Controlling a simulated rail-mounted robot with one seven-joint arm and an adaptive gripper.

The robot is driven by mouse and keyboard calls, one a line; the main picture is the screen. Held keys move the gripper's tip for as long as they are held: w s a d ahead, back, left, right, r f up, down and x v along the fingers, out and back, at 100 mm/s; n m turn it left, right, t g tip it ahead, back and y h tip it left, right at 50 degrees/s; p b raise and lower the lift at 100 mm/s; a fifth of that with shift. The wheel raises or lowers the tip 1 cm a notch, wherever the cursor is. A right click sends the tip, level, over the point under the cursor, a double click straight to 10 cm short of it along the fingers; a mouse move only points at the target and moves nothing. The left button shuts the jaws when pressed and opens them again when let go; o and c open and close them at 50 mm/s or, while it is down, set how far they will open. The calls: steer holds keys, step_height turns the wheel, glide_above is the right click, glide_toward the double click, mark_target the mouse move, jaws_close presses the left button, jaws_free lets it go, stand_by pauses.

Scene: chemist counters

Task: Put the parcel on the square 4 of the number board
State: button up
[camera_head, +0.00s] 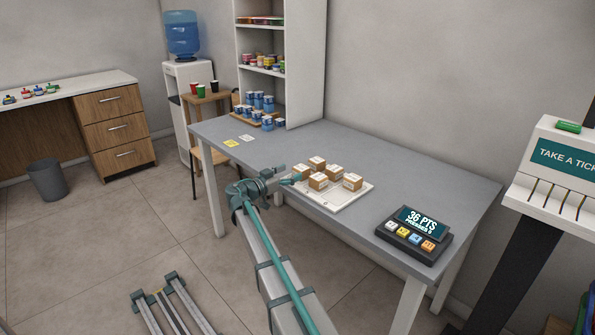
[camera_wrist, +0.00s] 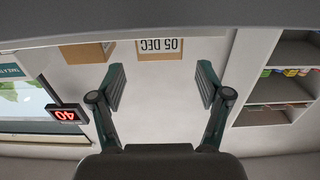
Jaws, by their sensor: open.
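Several small brown parcels (camera_head: 318,181) with pale tops stand on a flat white board (camera_head: 326,204) on the grey table. I cannot tell which parcel is meant. No square numbers can be read on this board, so I cannot confirm that it is the number board or find square 4. My gripper (camera_head: 283,176) is open at the left side of the board, close to the nearest parcels in the picture. In the wrist view my gripper (camera_wrist: 161,86) has its fingers wide apart with nothing between them.
A dark keypad (camera_head: 412,235) reading "36 PTS" stands at the table's front right. Blue tubs (camera_head: 255,103), yellow and pale cards (camera_head: 231,143) and a shelf unit (camera_head: 305,60) are at the far end. The table between cards and board is clear. A "05 DEC" sign (camera_wrist: 160,47) appears upside down.

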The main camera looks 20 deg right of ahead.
steer(key=v, duration=0.7)
steer(key=s+f+n+g+y, duration=0.25)
steer(key=s+f, duration=0.55)
steer(key=f, duration=0.5)
steer(key=s+f+n+g+y, duration=0.1)
steer(key=s+f+n+y, duration=0.2)
steer(key=s+f, duration=0.75)
steer(key=s+f+n+g+y, duration=0.25)
steer(key=s+f, duration=0.35)
steer(key=f, duration=1)
steer(key=s+a+f+n+g+y, duration=0.25)
steer(key=s+f, duration=0.35)
steer(key=s, duration=0.4)
steer(key=s+a+f+n+g+y, duration=0.15)
steer(key=s+a+f, duration=0.35)
steer(key=s, duration=0.6)
steer(key=s+a+f+n+g+y, duration=0.1)
steer(key=s+a+f+y, duration=0.1)
steer(key=s, duration=0.6)
steer(key=s+a+f+n+g+y, duration=0.1)
steer(key=s+a+f+y, duration=0.1)
steer(key=s, duration=0.7)
steer(key=shift+a+g+y, duration=0.3)
steer(key=shift+a+y, duration=0.2)
steer(key=shift+a, duration=0.75)
steer(key=shift+f, duration=0.1)
